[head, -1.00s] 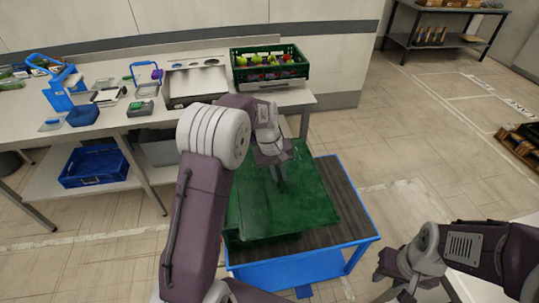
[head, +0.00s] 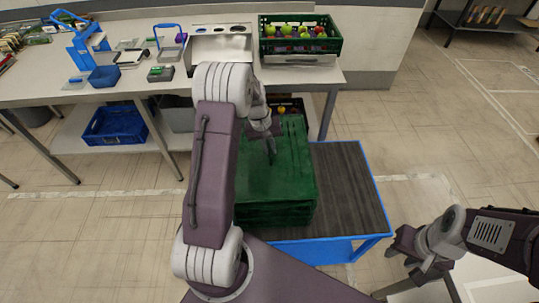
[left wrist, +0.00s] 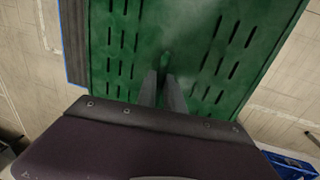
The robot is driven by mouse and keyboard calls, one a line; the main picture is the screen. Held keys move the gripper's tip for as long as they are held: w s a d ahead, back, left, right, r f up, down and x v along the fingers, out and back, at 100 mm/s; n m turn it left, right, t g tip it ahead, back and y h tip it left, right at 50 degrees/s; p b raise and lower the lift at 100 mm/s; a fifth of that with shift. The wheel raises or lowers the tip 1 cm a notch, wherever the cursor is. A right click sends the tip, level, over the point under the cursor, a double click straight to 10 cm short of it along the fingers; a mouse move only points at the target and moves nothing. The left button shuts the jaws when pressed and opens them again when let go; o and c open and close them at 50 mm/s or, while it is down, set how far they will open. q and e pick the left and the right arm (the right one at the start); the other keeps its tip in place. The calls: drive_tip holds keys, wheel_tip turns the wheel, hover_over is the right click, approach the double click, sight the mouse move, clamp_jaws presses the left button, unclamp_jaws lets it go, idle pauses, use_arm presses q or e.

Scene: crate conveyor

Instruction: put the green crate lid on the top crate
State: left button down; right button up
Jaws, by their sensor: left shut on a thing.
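The green crate lid (head: 290,160) lies roughly level in the head view, with slots and a small middle grip in the left wrist view (left wrist: 205,45). My left gripper (head: 271,155) points down at the lid's middle and is shut on it; its fingers also show in the left wrist view (left wrist: 161,85). Green crate walls (head: 275,214) show directly below the lid's near edge. I cannot tell whether the lid touches the top crate. My arm hides the lid's left part. My right gripper (head: 408,265) is empty at the lower right, with its fingers apart.
The crates stand at the left of a blue-framed conveyor (head: 350,190), whose right part is bare. Behind is a white bench (head: 130,82) with blue bins and tools. A green crate of fruit (head: 300,47) stands at its right end.

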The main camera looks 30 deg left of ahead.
sight(263, 157)
use_arm(q)
drive_tip(key=shift+f, duration=2.05)
drive_tip(key=c, duration=1.5)
unclamp_jaws()
drive_tip(key=shift+f, duration=0.1)
drive_tip(key=shift+o, duration=0.2)
wheel_tip(263, 157, up, 12)
drive_tip(key=s+a, duration=0.1)
drive_tip(key=a, duration=0.1)
drive_tip(key=s+d+f+m, duration=0.1)
drive_tip(key=s+d+m, duration=0.2)
drive_tip(key=s+d, duration=0.3)
drive_tip(key=s+d+m+y, duration=0.1)
drive_tip(key=s+d+m, duration=0.2)
drive_tip(key=s+d, duration=0.4)
drive_tip(key=s, duration=0.4)
drive_tip(key=shift+s+f+y, duration=0.15)
drive_tip(key=shift+f+y, duration=0.15)
drive_tip(key=shift+f, duration=0.1)
